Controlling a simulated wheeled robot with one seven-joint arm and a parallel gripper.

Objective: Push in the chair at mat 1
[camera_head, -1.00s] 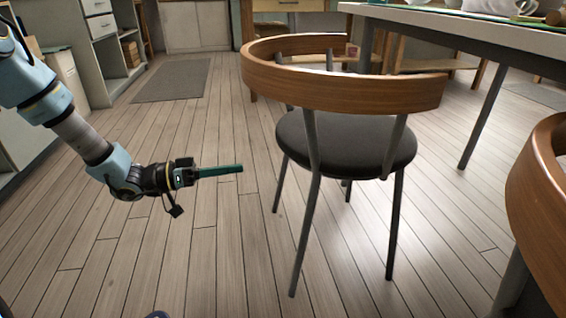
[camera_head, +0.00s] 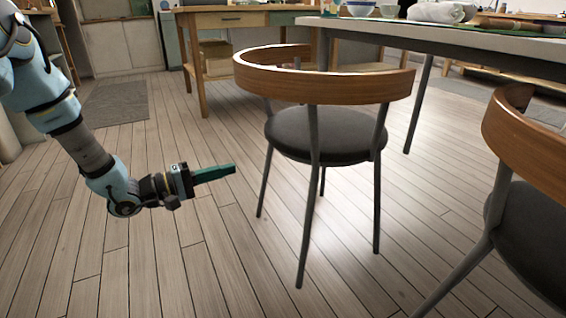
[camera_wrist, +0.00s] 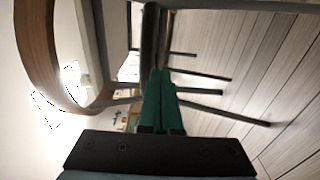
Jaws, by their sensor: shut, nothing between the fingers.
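A chair with a curved wooden back (camera_head: 325,88), a dark round seat (camera_head: 318,138) and thin metal legs stands in the middle of the head view, beside the table (camera_head: 450,38). Its seat is on the near side of the table edge. My gripper (camera_head: 233,169) is left of the chair, shut and empty, at about seat height and apart from it. In the wrist view my green fingers (camera_wrist: 160,85) are together and point towards the chair, whose wooden back (camera_wrist: 40,50) shows at the left. I cannot read any mat number.
A second chair (camera_head: 530,140) stands at the right edge. A wooden workbench (camera_head: 235,20) is at the back, and a grey mat (camera_head: 115,102) lies on the floor at the left. The plank floor around my gripper is clear. Dishes stand on the table.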

